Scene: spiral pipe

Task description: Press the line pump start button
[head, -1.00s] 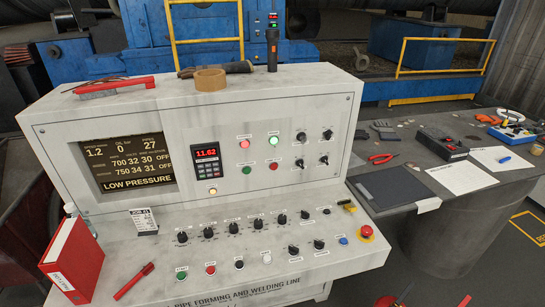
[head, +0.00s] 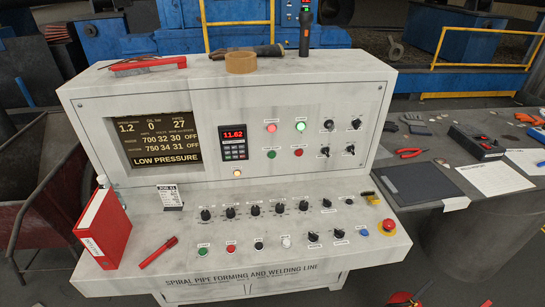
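The control console (head: 100,146) fills the middle of the head view. On its sloping desk, a front row holds a green button (head: 202,251), a red button (head: 230,249), a black button (head: 259,245) and a white one (head: 286,241). The upright panel has a lit red lamp or button (head: 271,128) and a lit green one (head: 301,127), with a dark green button (head: 271,155) and a red button (head: 298,152) below. The labels are too small to read, so I cannot tell which is the line pump start. My gripper is not in view.
The display (head: 155,140) reads LOW PRESSURE. A side table (head: 450,225) with tools stands right of the console.

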